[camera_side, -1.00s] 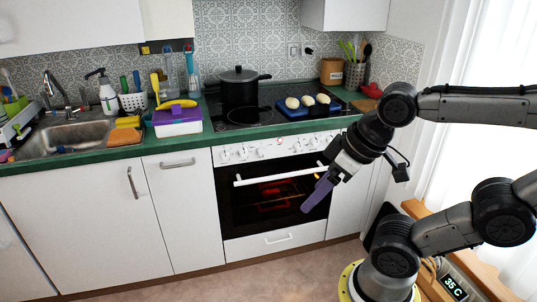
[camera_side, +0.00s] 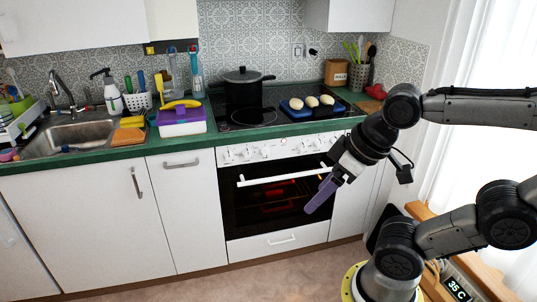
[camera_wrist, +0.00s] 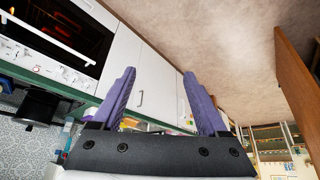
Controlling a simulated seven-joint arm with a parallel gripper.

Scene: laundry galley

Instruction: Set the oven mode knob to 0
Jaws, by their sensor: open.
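The oven (camera_side: 235,215) is built into the white cabinets, with its window glowing orange inside. Its white control panel (camera_side: 285,147) carries several white knobs; which one is the mode knob and where it points are too small to tell. In the wrist view the panel (camera_wrist: 50,68) is at the upper left, seen upside down. My gripper (camera_side: 318,198) is in front of the oven door's right side, below the panel and apart from the knobs. Its purple fingers (camera_wrist: 160,100) stand wide apart with nothing between them in the wrist view.
The white oven door handle (camera_side: 283,178) runs across near my gripper. On the green counter stand a black pot (camera_side: 243,92), a blue tray with buns (camera_side: 290,112) and a purple-lidded box (camera_side: 181,122). The floor (camera_side: 230,278) before the cabinets is clear.

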